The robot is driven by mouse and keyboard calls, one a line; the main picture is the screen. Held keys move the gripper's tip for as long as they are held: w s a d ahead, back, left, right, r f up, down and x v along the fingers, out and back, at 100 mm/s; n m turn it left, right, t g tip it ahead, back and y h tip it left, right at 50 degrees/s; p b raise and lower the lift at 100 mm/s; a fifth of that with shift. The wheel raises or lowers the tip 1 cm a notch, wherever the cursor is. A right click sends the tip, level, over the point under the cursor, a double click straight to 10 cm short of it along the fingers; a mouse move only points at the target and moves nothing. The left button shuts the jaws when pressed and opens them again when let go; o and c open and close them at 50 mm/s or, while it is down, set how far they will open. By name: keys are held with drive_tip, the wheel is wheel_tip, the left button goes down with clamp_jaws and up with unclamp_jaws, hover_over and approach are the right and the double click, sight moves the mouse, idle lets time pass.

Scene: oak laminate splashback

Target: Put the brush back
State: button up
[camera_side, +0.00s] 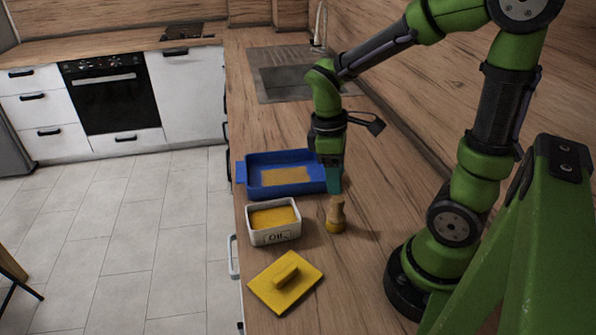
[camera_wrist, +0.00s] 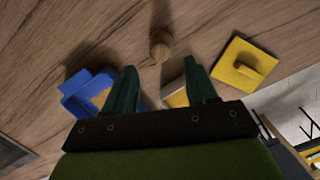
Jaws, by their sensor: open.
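The brush (camera_side: 336,216) stands upright on the counter, with a wooden handle on top and a yellowish lower end. In the wrist view the brush (camera_wrist: 160,46) shows from above, just beyond my fingertips and roughly centred between them. My gripper (camera_side: 334,186) is open and empty, pointing down at the right end of the blue tray. Its two teal fingers (camera_wrist: 160,72) are spread apart in the wrist view. The brush is apart from the fingers, nearer the side camera.
A blue tray (camera_side: 251,180) with a yellow patch inside lies behind a white dish (camera_side: 259,238) marked "OIL", which holds something yellow. A yellow lid (camera_side: 273,294) with a handle lies at the front. A sink (camera_side: 285,78) is farther back. Counter right of the brush is clear.

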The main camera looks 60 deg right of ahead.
drive_tip(key=a+r+m+t+y, duration=0.2)
drive_tip(key=a+r+m+t, duration=0.6)
drive_tip(key=r, duration=0.3)
drive_tip(key=shift+s+r+m+t+y, duration=0.3)
drive_tip(key=shift+s+t+y, duration=0.05)
drive_tip(key=shift+t+y, duration=0.05)
